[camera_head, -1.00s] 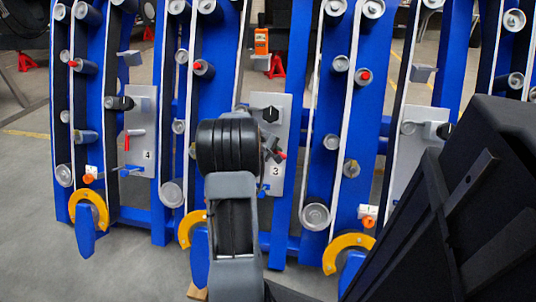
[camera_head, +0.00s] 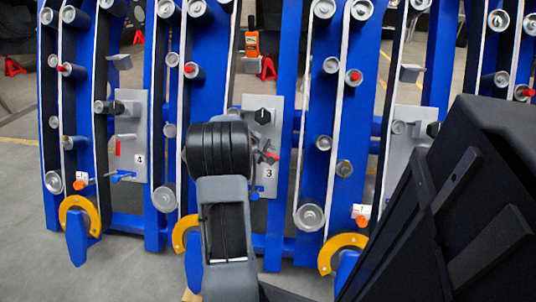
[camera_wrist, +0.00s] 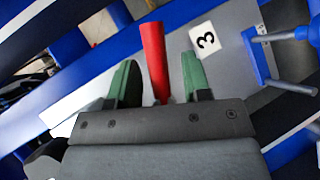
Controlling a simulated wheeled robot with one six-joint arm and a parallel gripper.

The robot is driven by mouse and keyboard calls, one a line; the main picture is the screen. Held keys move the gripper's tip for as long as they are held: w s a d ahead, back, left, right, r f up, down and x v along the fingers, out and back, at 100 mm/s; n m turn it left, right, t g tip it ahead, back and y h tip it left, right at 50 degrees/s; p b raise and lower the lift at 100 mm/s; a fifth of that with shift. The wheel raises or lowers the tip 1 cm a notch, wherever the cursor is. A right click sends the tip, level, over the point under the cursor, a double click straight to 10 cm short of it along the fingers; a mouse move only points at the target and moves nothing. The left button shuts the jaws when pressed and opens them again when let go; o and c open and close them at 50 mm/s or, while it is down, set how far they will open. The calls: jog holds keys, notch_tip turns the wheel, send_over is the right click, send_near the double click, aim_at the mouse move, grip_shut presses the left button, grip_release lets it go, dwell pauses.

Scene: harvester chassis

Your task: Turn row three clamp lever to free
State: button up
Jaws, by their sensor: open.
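The row three clamp lever is a red bar. In the wrist view the red lever (camera_wrist: 154,60) stands between the two green fingers of my gripper (camera_wrist: 159,70). My gripper is open, with a visible gap to the right finger and a smaller one to the left. The lever's lower end is hidden behind the gripper body. In the head view only a bit of the red lever (camera_head: 271,156) shows beside my arm. It sits on the grey row three plate (camera_head: 280,108), above the white number 3 label (camera_head: 268,173), which also shows in the wrist view (camera_wrist: 206,40).
A black knob (camera_head: 263,116) sits on the same plate, above the lever. A blue bracket (camera_wrist: 262,62) stands out right of the label in the wrist view. The row four plate (camera_head: 129,104) with its red lever (camera_head: 117,146) is to the left. Blue frames and rollers flank both plates.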

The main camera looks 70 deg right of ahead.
jog(key=p+v, duration=0.4)
jog(key=v, duration=0.9)
jog(key=shift+a+r, duration=0.15)
jog(key=shift+w, duration=0.15)
jog(key=w+a+r+n+t+y+p, duration=0.1)
jog(key=w+a+r+t+p, duration=0.3)
jog(key=a+r+p, duration=0.5)
jog(key=w+a+r+n+t+y+p, duration=0.1)
jog(key=w+a+r+p, duration=0.4)
jog(key=a+r+p, duration=0.45)
jog(key=s+a+r+n+t+y+p, duration=0.1)
jog(key=a+r+p, duration=0.3)
jog(key=a, duration=0.4)
jog(key=s+a+r+n+t+y+p, duration=0.1)
jog(key=a+r+y+p, duration=0.1)
jog(key=a+r+p, duration=0.3)
jog(key=s+a+r+t+y+p, duration=0.1)
jog(key=a+r+p, duration=0.3)
jog(key=a, duration=0.9)
jog(key=shift+s+r+n+t+y+p, duration=0.25)
jog(key=shift+r+n+t+y+p, duration=0.15)
jog(key=shift+y, duration=0.4)
jog(key=shift+d, duration=0.1)
